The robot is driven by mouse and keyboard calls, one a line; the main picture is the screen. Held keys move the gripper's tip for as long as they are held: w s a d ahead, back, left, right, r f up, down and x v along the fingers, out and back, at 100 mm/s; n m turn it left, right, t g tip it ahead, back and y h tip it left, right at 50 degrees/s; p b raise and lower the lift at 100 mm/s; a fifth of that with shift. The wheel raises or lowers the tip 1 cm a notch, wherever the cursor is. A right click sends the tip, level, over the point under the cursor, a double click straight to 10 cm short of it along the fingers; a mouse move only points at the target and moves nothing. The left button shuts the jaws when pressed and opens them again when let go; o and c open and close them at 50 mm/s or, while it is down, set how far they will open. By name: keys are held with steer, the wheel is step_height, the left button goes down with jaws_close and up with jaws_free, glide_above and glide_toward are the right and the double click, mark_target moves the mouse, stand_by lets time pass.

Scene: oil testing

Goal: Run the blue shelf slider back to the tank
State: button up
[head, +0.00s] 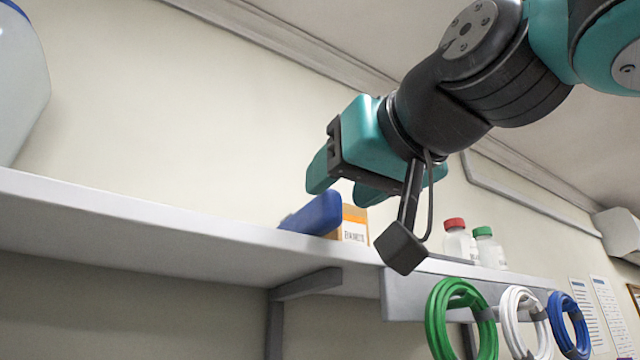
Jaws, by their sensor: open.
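The blue slider (313,215) sits on the white wall shelf (190,222), near its middle, with its sloped end toward the left. A pale tank (18,75) with a blue patch stands at the far left and is cut off by the picture edge. My gripper (343,186) hangs just above the slider and a little to its right in the picture. Its teal fingers are apart with nothing between them. I cannot tell how far it is from the slider in depth.
An orange and white box (355,225) is right beside the slider. Bottles with a red cap (456,240) and a green cap (488,248) stand farther right. Green (460,320), white (524,322) and blue (568,325) coils hang below. The shelf between slider and tank looks clear.

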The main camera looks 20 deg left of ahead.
mark_target(320, 200)
steer(key=p+x, duration=0.1)
steer(key=x, duration=0.4)
steer(key=shift+w, duration=0.1)
jaws_close()
